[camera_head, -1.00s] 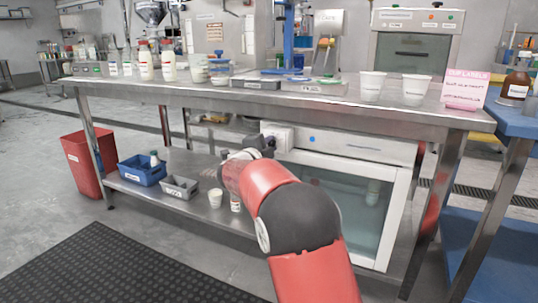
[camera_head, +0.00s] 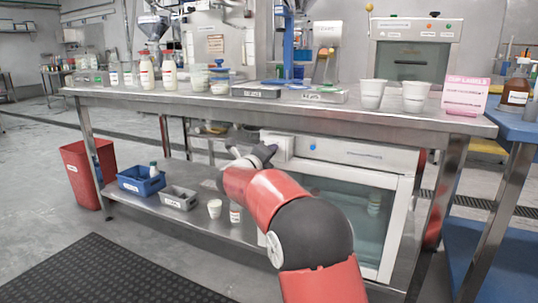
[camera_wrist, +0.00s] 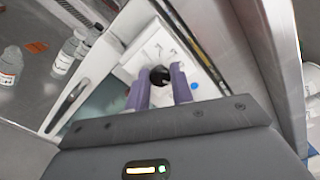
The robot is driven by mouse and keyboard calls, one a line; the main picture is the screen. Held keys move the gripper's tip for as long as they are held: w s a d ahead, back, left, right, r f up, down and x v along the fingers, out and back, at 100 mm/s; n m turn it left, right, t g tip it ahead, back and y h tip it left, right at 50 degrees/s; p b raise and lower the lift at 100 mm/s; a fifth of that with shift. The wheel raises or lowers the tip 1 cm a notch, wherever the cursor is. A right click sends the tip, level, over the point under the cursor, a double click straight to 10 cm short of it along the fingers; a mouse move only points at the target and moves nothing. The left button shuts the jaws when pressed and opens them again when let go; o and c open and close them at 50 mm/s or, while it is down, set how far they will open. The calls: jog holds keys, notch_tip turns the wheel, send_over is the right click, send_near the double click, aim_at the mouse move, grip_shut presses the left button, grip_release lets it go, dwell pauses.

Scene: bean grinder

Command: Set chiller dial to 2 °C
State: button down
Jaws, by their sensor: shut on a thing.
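The chiller (camera_head: 352,155) is a white cabinet with a glass door under the steel table. Its dial is a dark round knob (camera_wrist: 159,75) on a white plate (camera_wrist: 152,48) in the wrist view, with small marks around it that I cannot read. My gripper (camera_wrist: 162,88) has its two purple fingers on either side of the knob and is shut on it. In the head view my gripper (camera_head: 262,152) is at the left end of the chiller's front panel, and my arm hides the dial there. The panel has a blue dot (camera_head: 312,147).
The steel table's edge (camera_head: 300,108) runs just above my gripper. On the lower shelf stand a blue bin (camera_head: 141,183), a grey bin (camera_head: 179,198), a white cup (camera_head: 214,208) and a small bottle (camera_head: 235,213). The floor in front is open.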

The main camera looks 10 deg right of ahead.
jog(key=shift+f, duration=0.15)
dwell(0.4)
jog(key=c, duration=1.2)
grip_release()
jog(key=v, duration=0.8)
jog(key=shift+w, duration=0.1)
